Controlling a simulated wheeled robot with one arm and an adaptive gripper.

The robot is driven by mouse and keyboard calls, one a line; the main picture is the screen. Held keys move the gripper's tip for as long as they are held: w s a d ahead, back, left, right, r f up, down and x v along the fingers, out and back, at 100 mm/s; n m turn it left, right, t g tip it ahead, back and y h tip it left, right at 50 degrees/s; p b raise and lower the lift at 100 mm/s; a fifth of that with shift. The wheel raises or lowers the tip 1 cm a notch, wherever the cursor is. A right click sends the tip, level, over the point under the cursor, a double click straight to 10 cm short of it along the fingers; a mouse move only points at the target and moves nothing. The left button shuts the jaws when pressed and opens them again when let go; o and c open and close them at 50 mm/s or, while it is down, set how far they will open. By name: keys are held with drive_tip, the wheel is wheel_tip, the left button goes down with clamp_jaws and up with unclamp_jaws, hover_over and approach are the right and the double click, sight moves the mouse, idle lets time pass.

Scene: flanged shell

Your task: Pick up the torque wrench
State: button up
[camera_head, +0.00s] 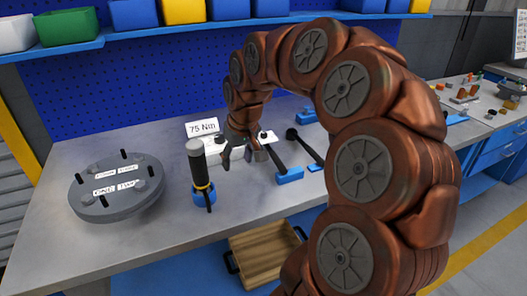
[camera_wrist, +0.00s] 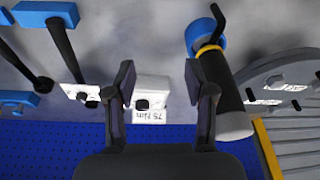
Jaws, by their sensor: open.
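An upright black tool with a yellow ring (camera_head: 197,165) stands in a small blue holder on the bench; it also shows at the right in the wrist view (camera_wrist: 222,85). Two other long black tools, one nearer (camera_head: 274,154) and one farther (camera_head: 309,149), lean on blue supports to the right. Which of these is the torque wrench I cannot tell for certain. My gripper (camera_head: 239,153) is open and empty above the bench, between the upright tool and the leaning tools. In the wrist view, my open fingers (camera_wrist: 160,75) flank a white box marked 75 Nm (camera_wrist: 150,94).
A round grey flange (camera_head: 117,208) with upright studs and labels sits at the left of the grey bench (camera_head: 75,262). A wooden crate (camera_head: 262,262) is below the bench's front edge. A blue pegboard (camera_head: 150,75) and a shelf with bins stand behind.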

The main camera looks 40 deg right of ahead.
sight(275, 154)
drive_tip(key=d+f+m, duration=0.1)
drive_tip(key=d, duration=0.4)
drive_tip(key=w+d+f+h+b, duration=0.1)
drive_tip(key=d, duration=0.5)
drive_tip(key=d+f+m+t+b, duration=0.1)
drive_tip(key=d+f, duration=0.1)
drive_tip(key=d, duration=0.3)
drive_tip(key=shift+w+d+m+h, duration=0.2)
drive_tip(key=shift+w+m+h, duration=0.1)
drive_tip(key=shift+w, duration=0.1)
drive_tip(key=shift+d+f, duration=0.25)
drive_tip(key=shift+d, duration=0.05)
drive_tip(key=shift+p+x, duration=0.35)
drive_tip(key=shift+x, duration=3.25)
drive_tip(key=shift+w+d, duration=0.1)
drive_tip(key=shift+c, duration=0.3)
clamp_jaws()
drive_tip(key=shift+r, duration=0.1)
